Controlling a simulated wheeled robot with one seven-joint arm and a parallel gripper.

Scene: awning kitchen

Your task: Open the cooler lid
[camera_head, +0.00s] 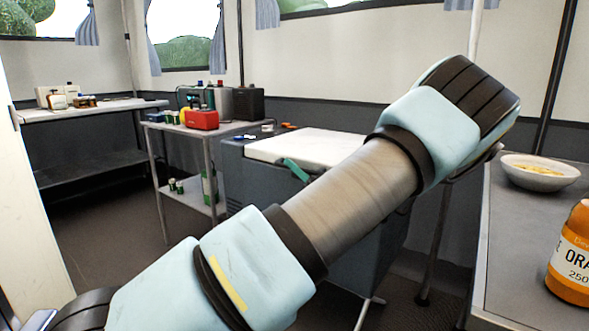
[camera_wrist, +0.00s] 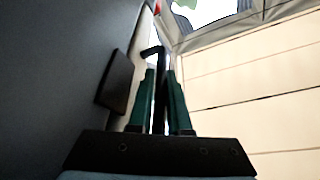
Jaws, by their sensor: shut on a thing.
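The cooler (camera_head: 270,195) has a dark grey body and stands on the floor in the middle of the head view. Its white lid (camera_head: 310,142) looks flat and closed; its right part is hidden behind my arm. My gripper's green finger (camera_head: 297,169) shows at the lid's front edge. In the wrist view my gripper (camera_wrist: 161,75) has its two green fingers close together beside the cooler's dark wall (camera_wrist: 50,80). A thin black bent bar (camera_wrist: 152,50) shows at the fingertips, and I take it for a lid handle. A black latch-like plate (camera_wrist: 115,82) lies left of the fingers.
A metal cart (camera_head: 190,128) with a red box (camera_head: 201,119) and bottles stands left of the cooler. A counter (camera_head: 490,235) at right holds a bowl (camera_head: 540,173) and an orange bottle (camera_head: 573,260). Open floor (camera_head: 120,235) lies at left.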

